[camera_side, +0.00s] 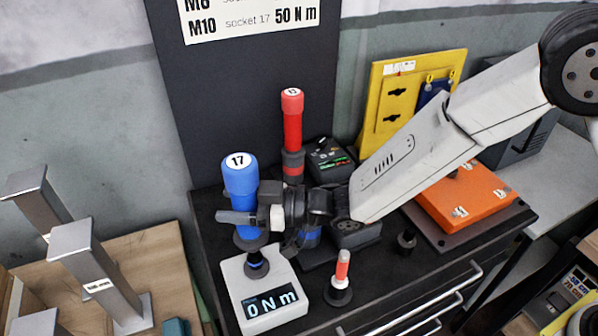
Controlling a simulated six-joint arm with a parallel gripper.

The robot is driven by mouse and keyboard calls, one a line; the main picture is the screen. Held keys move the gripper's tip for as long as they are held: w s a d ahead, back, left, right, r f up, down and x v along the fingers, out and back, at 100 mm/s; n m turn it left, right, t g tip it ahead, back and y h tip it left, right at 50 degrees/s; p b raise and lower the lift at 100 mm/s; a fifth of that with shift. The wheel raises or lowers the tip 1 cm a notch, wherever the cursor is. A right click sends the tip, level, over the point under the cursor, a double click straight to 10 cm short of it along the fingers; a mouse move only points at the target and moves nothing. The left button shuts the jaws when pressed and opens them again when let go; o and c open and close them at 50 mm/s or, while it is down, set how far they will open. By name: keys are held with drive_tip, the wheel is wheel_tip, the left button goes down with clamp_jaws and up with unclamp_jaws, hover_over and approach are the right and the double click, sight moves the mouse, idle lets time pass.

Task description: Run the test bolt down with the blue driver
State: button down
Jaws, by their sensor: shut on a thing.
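The blue driver (241,180), marked 17 on its top cap, stands nearly upright at the left of the black bench top. My gripper (243,217) is shut on its blue body from the right, with a grey finger across its front. Below the driver is a white torque tester (262,290) whose display reads 0 N m. A dark round piece (257,264) shows on top of the tester, under the driver. I cannot tell whether it is the driver's socket or the test bolt, or whether they touch.
A red driver (292,125) stands behind my gripper. A small red-and-white tool (341,273) stands right of the tester. Metal posts (95,275) stand at left. The bench's front right is mostly clear.

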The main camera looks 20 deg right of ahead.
sight(231, 185)
drive_tip(key=shift+f, duration=0.75)
idle(1.9)
drive_tip(key=shift+r, duration=2.8)
drive_tip(key=shift+w, duration=0.1)
